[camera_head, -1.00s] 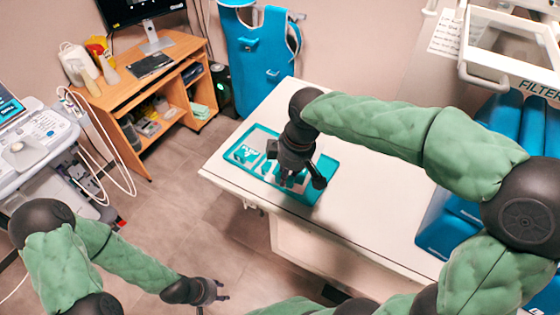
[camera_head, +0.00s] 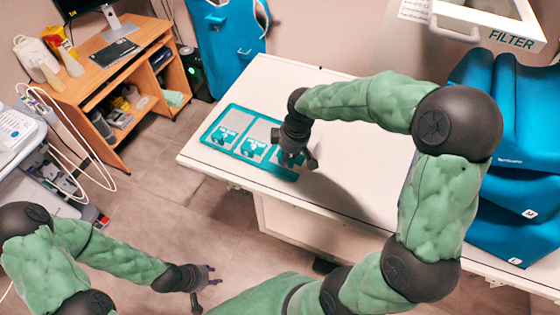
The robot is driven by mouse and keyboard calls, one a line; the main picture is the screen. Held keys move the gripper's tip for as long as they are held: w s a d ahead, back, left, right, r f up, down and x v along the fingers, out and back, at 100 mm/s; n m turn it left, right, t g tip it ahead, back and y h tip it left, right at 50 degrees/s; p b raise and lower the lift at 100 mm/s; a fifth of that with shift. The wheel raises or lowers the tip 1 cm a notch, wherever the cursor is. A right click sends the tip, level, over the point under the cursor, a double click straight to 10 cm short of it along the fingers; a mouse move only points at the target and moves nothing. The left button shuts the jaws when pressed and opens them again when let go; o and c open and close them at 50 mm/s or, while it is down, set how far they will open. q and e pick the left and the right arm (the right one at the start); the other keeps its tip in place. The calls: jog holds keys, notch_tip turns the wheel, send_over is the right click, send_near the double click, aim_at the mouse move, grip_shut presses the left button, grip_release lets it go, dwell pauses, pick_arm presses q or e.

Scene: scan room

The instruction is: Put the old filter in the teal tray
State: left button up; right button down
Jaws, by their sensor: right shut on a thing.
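The teal tray (camera_head: 211,141) lies flat on the white table, towards its left end. It has several compartments with grey floors and teal-and-white markings. My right gripper (camera_head: 293,162) is over the right end of the tray, pointing down. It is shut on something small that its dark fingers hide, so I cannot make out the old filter. I cannot tell whether the held thing touches the tray. My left gripper (camera_head: 207,278) hangs low in front of the table, away from the tray, with its fingers apart and empty.
A white frame labelled FILTER (camera_head: 488,20) is at the upper right. Blue cushions (camera_head: 515,190) are stacked on the table's right side. The white table (camera_head: 335,165) is clear between tray and cushions. A wooden desk (camera_head: 95,85) and a medical cart (camera_head: 20,140) stand left.

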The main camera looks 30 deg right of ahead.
jog(key=w+f, duration=0.1)
jog(key=f, duration=0.1)
jog(key=w+f+b, duration=0.1)
jog(key=w+f, duration=0.3)
jog(key=shift+f, duration=0.1)
jog(key=shift+s+f+b, duration=0.1)
jog(key=shift+f+b, duration=0.6)
jog(key=shift+f, duration=0.65)
jog(key=shift+f, duration=0.15)
jog(key=c, duration=1.1)
grip_release()
jog(key=shift+r, duration=0.45)
jog(key=r+p, duration=0.1)
jog(key=r, duration=0.2)
jog(key=s+r+p, duration=0.1)
jog(key=r, duration=0.3)
jog(key=d+r+p, duration=0.1)
jog(key=r, duration=0.3)
jog(key=shift+s+d+r, duration=0.1)
jog(key=shift+s+r, duration=0.05)
jog(key=shift+s, duration=0.05)
